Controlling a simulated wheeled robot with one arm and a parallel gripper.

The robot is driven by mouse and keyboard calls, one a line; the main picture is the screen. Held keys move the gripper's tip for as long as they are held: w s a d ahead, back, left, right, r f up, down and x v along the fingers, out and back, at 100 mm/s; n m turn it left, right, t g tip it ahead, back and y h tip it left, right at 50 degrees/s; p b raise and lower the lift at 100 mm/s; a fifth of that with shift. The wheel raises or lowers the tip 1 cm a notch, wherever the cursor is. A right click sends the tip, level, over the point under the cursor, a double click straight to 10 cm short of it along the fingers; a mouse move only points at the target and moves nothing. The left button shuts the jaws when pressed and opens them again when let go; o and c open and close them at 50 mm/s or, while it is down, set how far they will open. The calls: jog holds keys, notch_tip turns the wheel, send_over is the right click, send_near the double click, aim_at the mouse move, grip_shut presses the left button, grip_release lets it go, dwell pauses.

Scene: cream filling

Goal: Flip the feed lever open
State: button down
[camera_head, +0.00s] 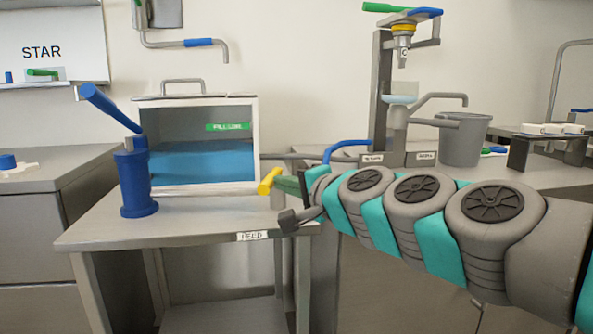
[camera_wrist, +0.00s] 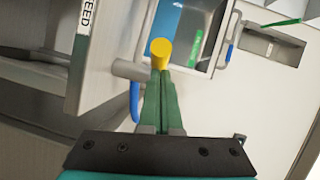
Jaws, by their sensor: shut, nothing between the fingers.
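A lever with a yellow grip (camera_head: 269,181) on a short grey post stands at the right edge of the worktable, near the FEED label (camera_head: 252,236). In the wrist view the yellow grip (camera_wrist: 161,48) is right at my fingertips, and its grey post extends to the left. My gripper (camera_head: 283,184) has green fingers, which are shut and hold nothing. In the wrist view the fingers (camera_wrist: 161,76) point at the yellow grip; I cannot tell whether they touch it.
An open-fronted box (camera_head: 196,190) with a blue interior stands on the worktable (camera_head: 95,233). A blue post with a slanted blue handle (camera_head: 133,180) stands left of it. A dispensing stand (camera_head: 382,100) and a grey bucket (camera_head: 463,140) are behind my arm.

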aim_at(263, 183)
jog(key=shift+s+a+r+m+t+h+p, duration=0.1)
jog(key=shift+s+a+m+t+h+p, duration=0.1)
jog(key=shift+a+m+t+h+p, duration=0.35)
jog(key=shift+a+p, duration=1)
jog(key=shift+a, duration=0.6)
